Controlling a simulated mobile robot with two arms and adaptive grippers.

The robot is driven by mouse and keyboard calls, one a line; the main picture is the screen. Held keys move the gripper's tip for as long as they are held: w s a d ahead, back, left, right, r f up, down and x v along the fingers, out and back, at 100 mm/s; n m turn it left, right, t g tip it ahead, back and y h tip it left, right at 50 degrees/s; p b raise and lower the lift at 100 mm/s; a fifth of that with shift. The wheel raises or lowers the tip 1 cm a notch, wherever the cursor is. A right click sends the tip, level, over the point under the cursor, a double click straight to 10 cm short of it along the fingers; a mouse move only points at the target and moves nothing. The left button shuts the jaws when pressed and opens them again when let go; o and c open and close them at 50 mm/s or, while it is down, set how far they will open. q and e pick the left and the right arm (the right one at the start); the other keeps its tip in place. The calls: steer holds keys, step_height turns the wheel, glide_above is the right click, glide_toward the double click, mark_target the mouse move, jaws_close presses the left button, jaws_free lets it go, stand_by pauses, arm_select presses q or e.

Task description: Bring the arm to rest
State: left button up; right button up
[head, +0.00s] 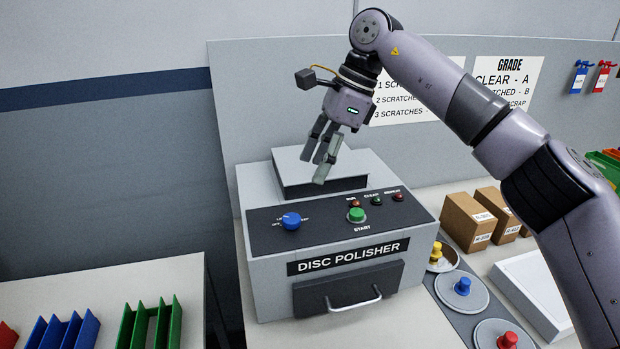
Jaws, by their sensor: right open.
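My right arm (455,95) comes in from the right and bends at the top of the view. My right gripper (319,160) points down with its fingers apart and nothing between them. It hangs in front of or above the raised lid block (305,180) of the disc polisher (268,273). I cannot tell how much room is between the fingertips and the polisher. My left gripper is not in view.
The polisher's panel has a blue knob (291,221) and a green start button (356,215). Right of it stand knobbed discs (463,287), cardboard boxes (467,222) and a white tray (528,290). Green (150,325) and blue (68,333) racks stand at lower left.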

steer(key=shift+d+r, duration=0.1)
steer(key=shift+r, duration=0.1)
steer(key=shift+r, duration=0.1)
